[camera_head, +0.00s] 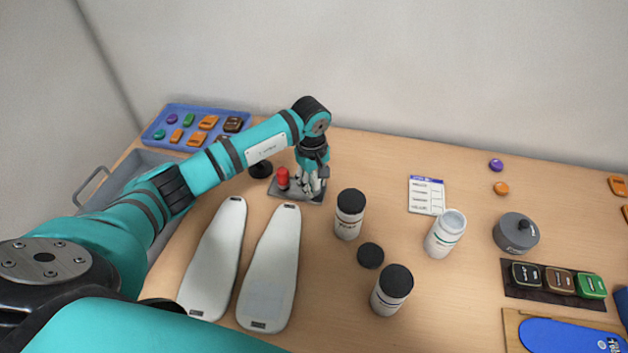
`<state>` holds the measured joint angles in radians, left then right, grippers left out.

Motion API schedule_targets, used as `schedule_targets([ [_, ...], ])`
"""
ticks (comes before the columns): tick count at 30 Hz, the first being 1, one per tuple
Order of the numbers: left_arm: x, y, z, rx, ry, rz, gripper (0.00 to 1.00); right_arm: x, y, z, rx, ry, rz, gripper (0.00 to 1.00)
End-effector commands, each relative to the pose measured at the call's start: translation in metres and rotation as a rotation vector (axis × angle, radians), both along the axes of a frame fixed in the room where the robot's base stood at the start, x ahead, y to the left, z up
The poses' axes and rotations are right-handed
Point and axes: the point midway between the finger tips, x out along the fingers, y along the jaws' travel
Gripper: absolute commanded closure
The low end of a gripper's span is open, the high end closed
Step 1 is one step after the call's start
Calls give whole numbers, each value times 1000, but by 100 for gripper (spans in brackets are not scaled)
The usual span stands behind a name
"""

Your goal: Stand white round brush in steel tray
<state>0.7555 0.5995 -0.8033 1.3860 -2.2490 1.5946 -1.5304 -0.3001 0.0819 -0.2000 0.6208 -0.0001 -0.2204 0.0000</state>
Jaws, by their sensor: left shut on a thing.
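My left gripper (311,187) is at the back of the table, pointing down over a small dark grey metal tray (284,193). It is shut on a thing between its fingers. That thing is mostly hidden by the fingers; it seems to be the white round brush, but its shape and whether it touches the tray cannot be told. A red upright piece (282,177) stands on the same tray, just left of the fingers. My right gripper is not in view.
Two pale insole forms (268,270) lie in front of the small tray. White jars with black lids (348,215) and a loose black lid (370,255) stand to the right. A blue tray (158,138) and a grey handled bin (100,180) are at left. A black round thing (260,170) is close left.

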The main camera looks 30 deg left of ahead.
Motion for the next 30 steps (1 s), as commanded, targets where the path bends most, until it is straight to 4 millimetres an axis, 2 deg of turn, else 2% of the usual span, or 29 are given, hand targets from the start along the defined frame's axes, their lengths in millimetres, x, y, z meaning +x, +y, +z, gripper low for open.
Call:
schedule_targets([
  [2, 0, 0, -4, 1, 0, 0, 100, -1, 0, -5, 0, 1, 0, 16],
  [3, 0, 0, -3, 0, -1, 0, 66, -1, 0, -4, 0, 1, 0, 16],
  [8, 0, 0, -2, 0, 0, 0, 45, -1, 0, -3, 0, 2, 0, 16],
  [19, 0, 0, 4, 0, -1, 0, 45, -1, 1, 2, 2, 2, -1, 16],
  [20, 1, 0, 5, 0, -3, 0, 45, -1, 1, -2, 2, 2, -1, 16],
  [23, 1, 1, 21, 0, -7, -2, 45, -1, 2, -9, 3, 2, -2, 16],
  [30, -2, 2, 73, 1, -7, -2, 45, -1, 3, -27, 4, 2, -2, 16],
])
